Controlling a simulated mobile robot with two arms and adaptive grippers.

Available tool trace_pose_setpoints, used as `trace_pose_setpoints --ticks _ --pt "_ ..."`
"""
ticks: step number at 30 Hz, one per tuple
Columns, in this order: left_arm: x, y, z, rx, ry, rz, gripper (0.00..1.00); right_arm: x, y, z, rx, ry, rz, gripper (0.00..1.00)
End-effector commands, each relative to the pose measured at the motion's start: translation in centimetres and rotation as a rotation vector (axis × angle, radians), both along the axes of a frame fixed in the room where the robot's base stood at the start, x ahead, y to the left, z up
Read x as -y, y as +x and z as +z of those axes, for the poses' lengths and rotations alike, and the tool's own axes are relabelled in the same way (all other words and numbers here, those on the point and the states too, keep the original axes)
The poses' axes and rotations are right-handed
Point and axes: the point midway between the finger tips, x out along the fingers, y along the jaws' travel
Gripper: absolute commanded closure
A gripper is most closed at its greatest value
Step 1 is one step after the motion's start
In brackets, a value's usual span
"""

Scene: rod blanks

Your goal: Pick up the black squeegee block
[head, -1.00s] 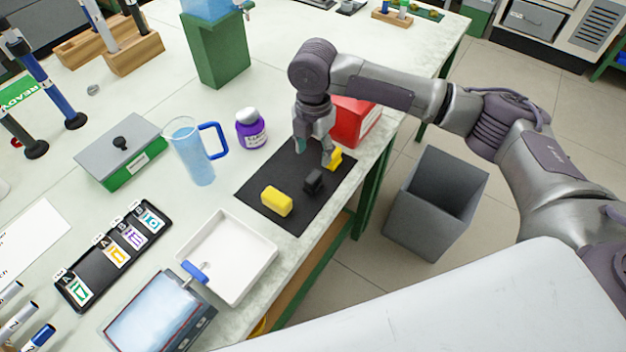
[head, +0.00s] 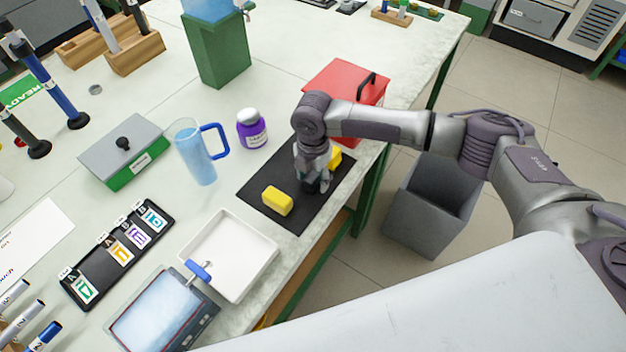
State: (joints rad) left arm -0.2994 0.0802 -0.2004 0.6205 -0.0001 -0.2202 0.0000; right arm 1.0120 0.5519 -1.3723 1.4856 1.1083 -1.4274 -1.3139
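The black squeegee block (head: 311,187) is on the dark mat (head: 263,173) on the table. It is mostly hidden under my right gripper (head: 312,182), which points down over it from above. The fingers are at the block, but I cannot tell whether they grip it. A yellow block (head: 277,201) lies on the mat to the left of it. Another yellow block (head: 335,157) lies behind the gripper, partly hidden. My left gripper is not in view.
A red box (head: 347,85) with a black handle stands behind my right arm. A white tray (head: 228,256), a blue-handled jug (head: 195,152) and a purple jar (head: 251,129) stand left of the mat. A grey bin (head: 432,205) stands on the floor beyond the table edge.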

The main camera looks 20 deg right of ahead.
Motion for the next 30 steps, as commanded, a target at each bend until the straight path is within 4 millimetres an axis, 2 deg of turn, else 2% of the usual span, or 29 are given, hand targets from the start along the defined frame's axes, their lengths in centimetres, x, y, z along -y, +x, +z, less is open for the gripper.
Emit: trace_pose_setpoints --ticks 1,10,23,26,30 --pt "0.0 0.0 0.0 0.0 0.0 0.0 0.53 0.0 0.0 0.0 0.0 0.0 0.0 0.5" --pt "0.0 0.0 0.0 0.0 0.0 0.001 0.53 0.0 0.0 0.1 0.0 0.0 0.0 1.0" --pt "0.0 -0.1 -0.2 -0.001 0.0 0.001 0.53 0.0 0.1 0.8 0.001 0.002 0.0 1.0" --pt "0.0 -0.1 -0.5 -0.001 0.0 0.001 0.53 0.0 0.1 1.9 0.002 0.002 0.0 1.0" --pt "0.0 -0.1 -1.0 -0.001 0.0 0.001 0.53 0.2 0.1 4.4 0.004 0.002 -0.001 1.0"
